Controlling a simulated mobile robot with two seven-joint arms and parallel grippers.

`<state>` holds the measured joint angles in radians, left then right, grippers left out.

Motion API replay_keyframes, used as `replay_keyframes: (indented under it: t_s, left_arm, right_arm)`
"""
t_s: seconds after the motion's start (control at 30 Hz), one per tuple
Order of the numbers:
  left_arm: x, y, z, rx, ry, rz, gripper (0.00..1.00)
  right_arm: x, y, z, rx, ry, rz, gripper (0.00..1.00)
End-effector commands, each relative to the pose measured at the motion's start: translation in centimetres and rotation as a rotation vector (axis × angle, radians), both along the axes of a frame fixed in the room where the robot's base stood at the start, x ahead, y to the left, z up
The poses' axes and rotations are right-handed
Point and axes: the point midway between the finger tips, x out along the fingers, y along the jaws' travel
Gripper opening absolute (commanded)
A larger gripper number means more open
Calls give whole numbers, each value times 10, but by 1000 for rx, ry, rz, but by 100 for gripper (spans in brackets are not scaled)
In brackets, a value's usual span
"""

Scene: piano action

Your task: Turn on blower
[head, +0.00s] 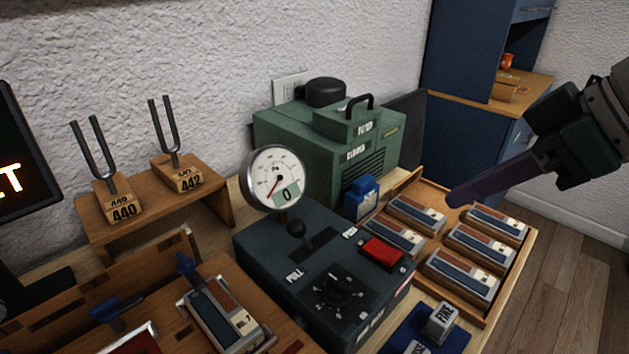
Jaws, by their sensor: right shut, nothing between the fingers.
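The green blower (290,150), with "BLOWER" lettered on its front, stands against the wall at the back middle. A blue block-like part (362,197) sits at its front right foot; I cannot tell whether it is a switch. My left gripper is out of view.
A wooden tray (487,318) of labelled blocks lies right of the control box. Tuning forks marked 440 (122,200) and 442 (180,175) stand on a wooden shelf at left. A blue cabinet (470,45) stands behind at right.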

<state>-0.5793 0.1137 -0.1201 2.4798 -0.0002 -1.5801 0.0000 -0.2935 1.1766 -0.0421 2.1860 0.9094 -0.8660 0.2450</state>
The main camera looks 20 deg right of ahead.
Motion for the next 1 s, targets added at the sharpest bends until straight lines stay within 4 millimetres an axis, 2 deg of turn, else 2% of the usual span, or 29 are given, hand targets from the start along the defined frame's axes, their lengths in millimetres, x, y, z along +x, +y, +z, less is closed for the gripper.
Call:
replay_keyframes:
  t_s: [0.17,0.37,0.77,1.0]
  left_arm:
    - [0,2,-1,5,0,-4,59]
    - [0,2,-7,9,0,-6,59]
    - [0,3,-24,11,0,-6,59]
    - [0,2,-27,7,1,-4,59]
  right_arm:
    - [1,0,-2,1,0,-1,0]
    - [11,4,-16,3,-2,-5,0]
    - [57,25,-80,3,-1,-2,0]
    - [53,22,-112,-2,4,0,0]
